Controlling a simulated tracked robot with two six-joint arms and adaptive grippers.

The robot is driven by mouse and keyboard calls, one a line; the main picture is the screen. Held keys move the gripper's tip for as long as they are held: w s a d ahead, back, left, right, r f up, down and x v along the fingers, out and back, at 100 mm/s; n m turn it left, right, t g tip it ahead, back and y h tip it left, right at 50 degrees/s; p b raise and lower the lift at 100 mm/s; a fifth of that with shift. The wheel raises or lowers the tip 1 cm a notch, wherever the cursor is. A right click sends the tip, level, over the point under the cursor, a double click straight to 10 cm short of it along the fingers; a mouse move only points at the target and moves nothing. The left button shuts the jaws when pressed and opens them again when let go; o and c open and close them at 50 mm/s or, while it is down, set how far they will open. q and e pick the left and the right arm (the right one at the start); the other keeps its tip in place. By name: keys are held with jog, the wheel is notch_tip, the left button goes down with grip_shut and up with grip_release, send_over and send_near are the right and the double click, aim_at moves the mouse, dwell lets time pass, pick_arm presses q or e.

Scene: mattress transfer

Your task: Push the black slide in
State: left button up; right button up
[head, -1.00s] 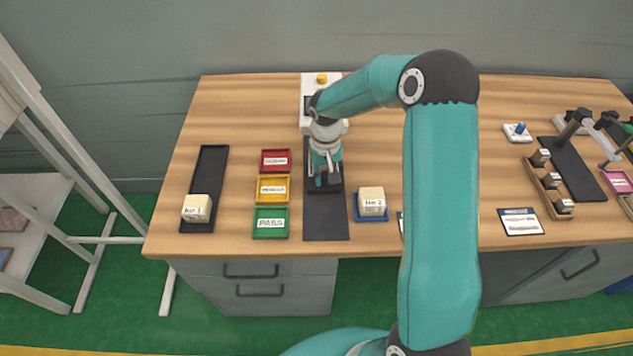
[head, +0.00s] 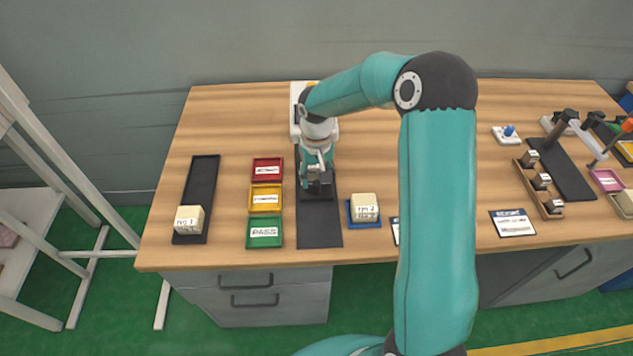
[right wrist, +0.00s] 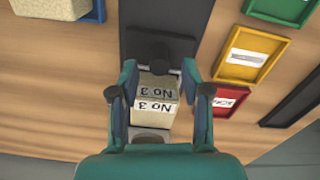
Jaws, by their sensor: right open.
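The black slide (right wrist: 178,46) lies across the dark strip in the right wrist view, with a dark knob standing on it. A pale block marked No 3 (right wrist: 155,84) sits by the slide, between my fingers. My right gripper (right wrist: 161,76) is open, with one finger on each side of the block; I cannot tell whether they touch it. In the head view my right gripper (head: 317,182) points down over the dark strip (head: 319,230) and hides most of the slide and block. My left gripper is not in view.
Red (head: 267,180), yellow (head: 251,201) and green (head: 250,244) trays stand left of the strip. Block No 2 (head: 364,205) sits on a blue tray to the right. Block No 1 (head: 189,218) sits on a black tray (head: 203,175) at far left.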

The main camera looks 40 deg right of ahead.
notch_tip(320, 180, up, 9)
dwell(0.3)
